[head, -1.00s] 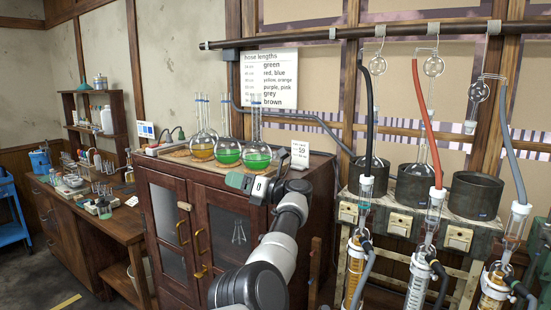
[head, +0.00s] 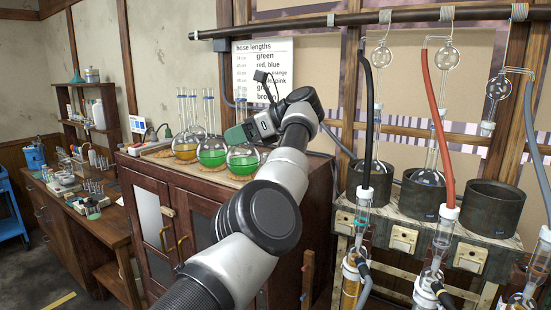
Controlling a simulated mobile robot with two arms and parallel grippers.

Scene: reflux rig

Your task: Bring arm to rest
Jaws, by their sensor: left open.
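My left arm (head: 268,215) reaches up from the bottom of the head view and bends left at its wrist. My right gripper is out of view.
Round flasks with amber (head: 185,149) and green liquid (head: 212,156) stand on the wooden cabinet (head: 145,180). At right is the reflux rig with dark pots (head: 425,194), a red hose (head: 438,130) and a black hose (head: 368,105). A cluttered bench (head: 110,222) stands at left.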

